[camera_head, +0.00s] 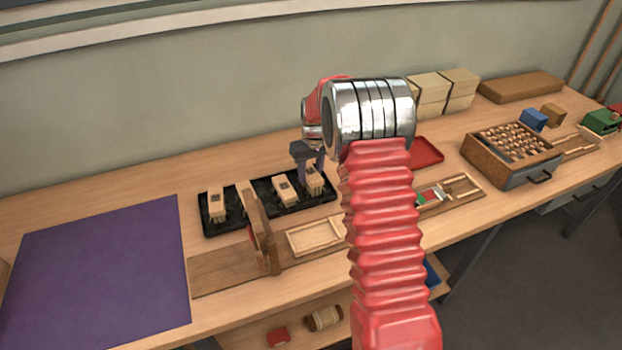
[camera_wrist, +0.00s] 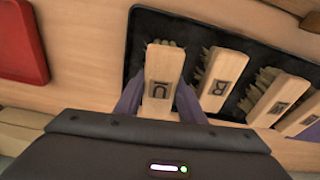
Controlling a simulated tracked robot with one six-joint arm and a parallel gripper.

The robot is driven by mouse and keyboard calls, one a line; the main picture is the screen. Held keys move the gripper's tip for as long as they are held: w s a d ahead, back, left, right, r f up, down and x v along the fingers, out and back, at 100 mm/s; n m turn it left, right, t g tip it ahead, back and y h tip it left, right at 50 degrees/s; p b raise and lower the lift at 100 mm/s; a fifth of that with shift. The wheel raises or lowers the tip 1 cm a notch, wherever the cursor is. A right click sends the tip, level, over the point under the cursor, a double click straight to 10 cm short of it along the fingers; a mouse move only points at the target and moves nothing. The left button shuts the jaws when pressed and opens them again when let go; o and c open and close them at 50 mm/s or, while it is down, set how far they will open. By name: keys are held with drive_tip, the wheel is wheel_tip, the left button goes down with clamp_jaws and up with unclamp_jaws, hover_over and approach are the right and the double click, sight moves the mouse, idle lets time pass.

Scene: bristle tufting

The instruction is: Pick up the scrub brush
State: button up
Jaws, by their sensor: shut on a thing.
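Several scrub brushes with pale wooden blocks, tan bristles and dark square letter marks are at a black tray (camera_head: 238,225). The rightmost brush (camera_head: 313,182) in the head view is between the purple fingers of my gripper (camera_head: 309,166). In the wrist view this brush (camera_wrist: 162,72) shows from above, with one finger of my gripper (camera_wrist: 172,98) on each side. My gripper is shut on it. The brush is over the end of the tray (camera_wrist: 141,30); I cannot tell if it still touches the tray. A neighbouring brush (camera_wrist: 219,80) is close to the right finger.
A wooden upright stand (camera_head: 262,230) rises in front of the tray. A shallow wooden tray (camera_head: 312,238) lies beside it. A purple mat (camera_head: 100,265) covers the left of the bench. A red tray (camera_head: 427,153) and a peg-filled box (camera_head: 508,152) are to the right.

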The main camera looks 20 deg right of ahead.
sight(310, 171)
drive_tip(key=shift+c, duration=1.4)
wheel_tip(310, 171, up, 11)
drive_tip(key=shift+f, duration=0.2)
